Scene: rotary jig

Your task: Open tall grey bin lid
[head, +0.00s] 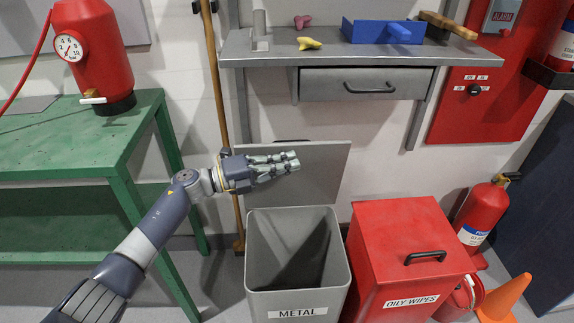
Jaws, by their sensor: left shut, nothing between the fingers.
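The tall grey bin (296,270), labelled "METAL", stands on the floor in the middle of the head view. Its grey lid (325,170) is raised, standing up behind the opening, and the empty-looking inside of the bin shows. My left gripper (291,161) is shut and empty, in front of the raised lid and above the bin's back rim. I cannot tell whether it touches the lid. A dark handle shows partly at the lid's top edge, behind the gripper. My right gripper is not in view.
A red bin (405,240) labelled "OILY WIPES" stands close on the right, its lid shut. A grey shelf with a drawer (365,83) is above. A green table (70,140) is on the left, a wooden pole (214,80) beside the lid. An orange cone (503,298) stands right.

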